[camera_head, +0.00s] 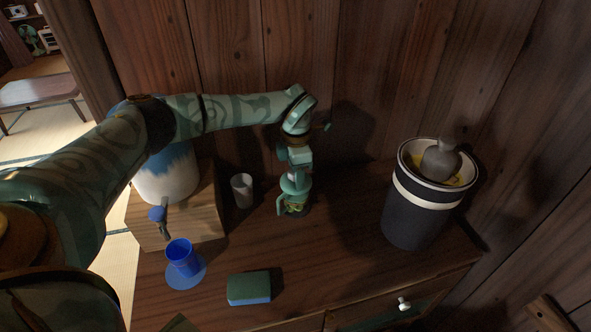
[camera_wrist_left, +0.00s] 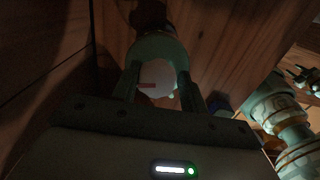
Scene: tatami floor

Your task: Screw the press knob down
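In the head view my left arm reaches across the cabinet top, and my left gripper (camera_head: 295,185) points down at a small green press (camera_head: 281,206) near the back wall. The gripper hides much of the press. In the left wrist view my left gripper (camera_wrist_left: 161,82) has its two dark fingers on either side of a round white face with a red mark, the likely press knob (camera_wrist_left: 157,76). A green rim surrounds it. The fingers are apart with the knob between them; I cannot tell whether they touch it. My right gripper cannot be made out.
A white cup (camera_head: 241,190) stands left of the press. A blue cup (camera_head: 181,256) on a blue coaster and a green-blue sponge (camera_head: 249,288) are nearer. A white-blue dispenser (camera_head: 168,177) sits on a wooden box (camera_head: 201,224). A dark jar (camera_head: 410,220) stands right; the top between is clear.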

